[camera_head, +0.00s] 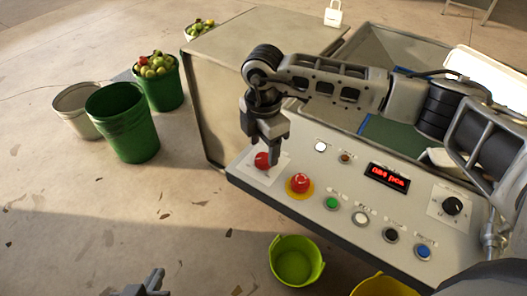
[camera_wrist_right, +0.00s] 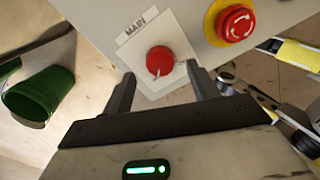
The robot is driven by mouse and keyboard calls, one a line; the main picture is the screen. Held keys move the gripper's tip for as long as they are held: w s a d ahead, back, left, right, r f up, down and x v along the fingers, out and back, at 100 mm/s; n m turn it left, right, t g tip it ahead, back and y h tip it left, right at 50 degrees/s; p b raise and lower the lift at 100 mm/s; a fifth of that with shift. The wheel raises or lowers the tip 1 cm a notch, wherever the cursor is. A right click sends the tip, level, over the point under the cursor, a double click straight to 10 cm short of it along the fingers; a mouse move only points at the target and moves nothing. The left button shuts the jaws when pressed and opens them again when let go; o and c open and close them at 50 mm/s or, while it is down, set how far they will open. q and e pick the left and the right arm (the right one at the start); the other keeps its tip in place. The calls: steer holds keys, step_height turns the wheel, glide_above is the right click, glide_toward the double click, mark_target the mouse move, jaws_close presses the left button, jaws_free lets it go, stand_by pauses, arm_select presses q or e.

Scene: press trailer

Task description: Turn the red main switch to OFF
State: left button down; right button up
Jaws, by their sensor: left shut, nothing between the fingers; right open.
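The red main switch (camera_head: 261,160) is a round red knob on a white plate at the left end of the sloped control panel (camera_head: 330,225). In the right wrist view the red main switch (camera_wrist_right: 160,61) sits under a label reading MAIN. Its pointer position is too small to tell. My right gripper (camera_head: 272,156) is open and points down at the switch. In the wrist view its fingertips (camera_wrist_right: 161,72) stand on either side of the knob, apart from it as far as I can see. My left gripper (camera_head: 152,281) is shut and empty at the bottom left.
A red emergency button (camera_head: 299,183) on a yellow ring sits just right of the switch. Several coloured buttons, a red display (camera_head: 387,177) and a black dial (camera_head: 453,206) follow. A lime bucket (camera_head: 297,262) stands below the panel; green buckets (camera_head: 122,125) stand left.

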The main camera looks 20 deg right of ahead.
mark_target(264, 158)
steer(key=shift+f, duration=1.55)
steer(key=c, duration=1)
